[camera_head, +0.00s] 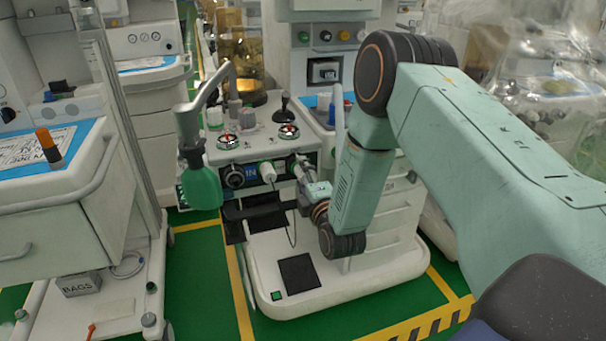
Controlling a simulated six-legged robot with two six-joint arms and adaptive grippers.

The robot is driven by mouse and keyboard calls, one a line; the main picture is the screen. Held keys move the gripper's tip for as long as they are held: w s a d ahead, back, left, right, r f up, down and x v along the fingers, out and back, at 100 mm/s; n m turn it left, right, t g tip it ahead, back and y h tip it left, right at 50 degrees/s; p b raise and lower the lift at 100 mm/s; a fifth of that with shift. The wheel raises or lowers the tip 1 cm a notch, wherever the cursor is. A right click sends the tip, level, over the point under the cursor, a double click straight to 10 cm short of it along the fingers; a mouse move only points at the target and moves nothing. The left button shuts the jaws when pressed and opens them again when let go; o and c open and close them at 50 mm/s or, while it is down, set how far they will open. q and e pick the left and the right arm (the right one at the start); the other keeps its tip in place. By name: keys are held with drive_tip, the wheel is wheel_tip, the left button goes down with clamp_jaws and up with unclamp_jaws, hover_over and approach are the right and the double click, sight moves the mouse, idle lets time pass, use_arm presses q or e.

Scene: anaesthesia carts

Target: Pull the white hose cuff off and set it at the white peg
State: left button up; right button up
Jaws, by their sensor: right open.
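My right arm comes in from the right, and its gripper (300,170) is at the front panel of the middle anaesthesia cart. The gripper is small and partly hidden by its own wrist; it is open. A white cuff-like fitting (268,170) sticks out of the panel just left of the gripper, with a thin dark cable below it. I see a gap between it and the gripper. Whether a second fitting sits between the fingers is too small to tell. I cannot make out the white peg with certainty. My left gripper is not in view.
A green canister (201,188) hangs from a grey bent arm at the panel's left. A black shelf (255,213) juts out below the panel. The cart base (340,289) stands on green floor. A cart with a blue-topped drawer (60,225) stands left.

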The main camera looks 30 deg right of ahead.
drive_tip(key=shift+p, duration=0.55)
idle(0.9)
clamp_jaws()
idle(0.6)
drive_tip(key=shift+s, duration=0.1)
drive_tip(key=shift+s+a+f, duration=0.1)
drive_tip(key=shift+s, duration=0.2)
drive_tip(key=shift+s+a+p, duration=0.1)
drive_tip(key=shift+s+p, duration=0.25)
drive_tip(key=shift+s, duration=0.2)
drive_tip(key=shift+s, duration=0.1)
